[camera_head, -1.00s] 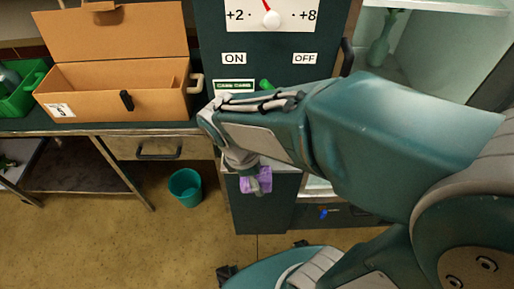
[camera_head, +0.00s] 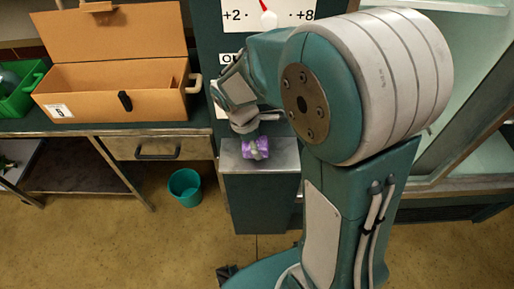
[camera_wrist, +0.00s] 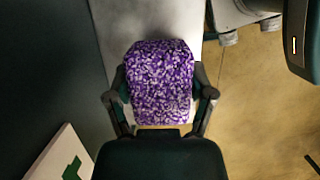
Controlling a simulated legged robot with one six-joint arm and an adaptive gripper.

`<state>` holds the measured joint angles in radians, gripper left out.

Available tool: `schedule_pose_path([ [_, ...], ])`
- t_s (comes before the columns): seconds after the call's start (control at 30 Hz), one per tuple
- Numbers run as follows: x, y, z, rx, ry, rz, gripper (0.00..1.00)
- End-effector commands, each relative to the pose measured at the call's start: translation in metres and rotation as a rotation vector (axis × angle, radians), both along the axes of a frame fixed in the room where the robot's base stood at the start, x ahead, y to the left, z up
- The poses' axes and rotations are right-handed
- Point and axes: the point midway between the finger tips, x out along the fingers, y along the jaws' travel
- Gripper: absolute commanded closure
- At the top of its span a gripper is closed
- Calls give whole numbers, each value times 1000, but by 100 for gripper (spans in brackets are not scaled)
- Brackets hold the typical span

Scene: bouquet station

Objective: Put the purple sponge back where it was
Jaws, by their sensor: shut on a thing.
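The purple sponge (camera_head: 256,149) is speckled with lighter spots. In the wrist view the sponge (camera_wrist: 160,82) sits between the two dark fingers of my gripper (camera_wrist: 160,95), which is shut on it. In the head view my gripper (camera_head: 254,140) is at a grey metal ledge (camera_head: 285,155) on the front of the dark green cabinet. The ledge also shows beneath the sponge in the wrist view (camera_wrist: 113,30). I cannot tell whether the sponge touches the ledge.
An open cardboard box (camera_head: 110,92) stands on the bench at left, beside a green crate (camera_head: 18,98). A teal bin (camera_head: 185,187) stands on the floor below. The dial panel (camera_head: 268,15) is above. My arm hides much of the right side.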

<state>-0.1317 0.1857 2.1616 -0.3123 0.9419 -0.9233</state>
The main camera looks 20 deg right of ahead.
Motion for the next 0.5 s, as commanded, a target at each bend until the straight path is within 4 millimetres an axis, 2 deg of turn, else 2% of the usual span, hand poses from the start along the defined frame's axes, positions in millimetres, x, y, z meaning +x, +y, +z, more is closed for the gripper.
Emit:
schedule_pose_path([
  [0.03, -1, 0, -10, -1, 5, 1, 77],
  [0.13, 2, 0, -20, 0, 3, -2, 77],
  [0.4, 4, -1, -22, 0, 0, -1, 77],
  [0.43, 4, -1, -22, 0, 0, -1, 21],
  [0.47, 4, -1, -22, 0, 0, -1, 8],
  [0.5, 4, -1, -22, 0, 0, -1, 0],
])
